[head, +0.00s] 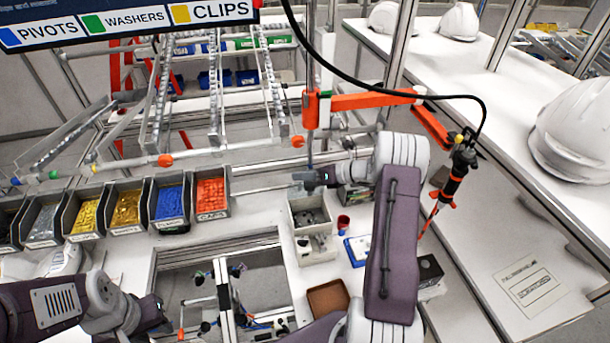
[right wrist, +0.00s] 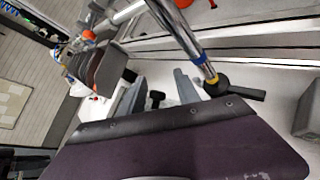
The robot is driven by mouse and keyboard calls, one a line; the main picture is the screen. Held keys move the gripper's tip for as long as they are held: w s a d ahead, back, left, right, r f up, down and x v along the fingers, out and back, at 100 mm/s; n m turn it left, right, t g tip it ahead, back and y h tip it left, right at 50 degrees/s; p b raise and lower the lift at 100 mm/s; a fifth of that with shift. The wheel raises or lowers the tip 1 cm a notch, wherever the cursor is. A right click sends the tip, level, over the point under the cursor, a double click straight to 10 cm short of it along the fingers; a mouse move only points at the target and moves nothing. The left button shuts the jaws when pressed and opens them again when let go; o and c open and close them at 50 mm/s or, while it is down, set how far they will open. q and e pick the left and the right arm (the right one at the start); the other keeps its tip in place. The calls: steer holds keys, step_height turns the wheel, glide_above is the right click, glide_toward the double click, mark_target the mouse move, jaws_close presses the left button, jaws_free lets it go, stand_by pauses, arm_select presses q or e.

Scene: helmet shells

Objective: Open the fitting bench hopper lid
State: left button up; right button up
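A pale box (head: 293,222) stands on the white bench, right of the bin row, and appears to be the hopper. Grey shapes show within its rim; I cannot tell whether that is its inside or a lid. My right gripper (head: 302,179) is just behind the box's far edge in the head view, with its fingers pointing left. In the right wrist view its two grey fingers (right wrist: 158,92) stand apart, with a small black knob (right wrist: 157,98) showing between them. My left gripper (head: 150,314) is low at the left, its fingers unclear.
Bins of yellow, blue (head: 170,203) and red (head: 211,196) parts line the bench at left. A red cup (head: 343,221), a blue-edged card (head: 357,250) and a brown tray (head: 328,299) lie near the box. A driver (head: 455,178) hangs at right. White helmets (head: 575,130) sit on the right table.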

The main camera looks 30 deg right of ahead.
steer(key=b+v, duration=0.3)
steer(key=v, duration=0.6)
steer(key=shift+d, duration=0.1)
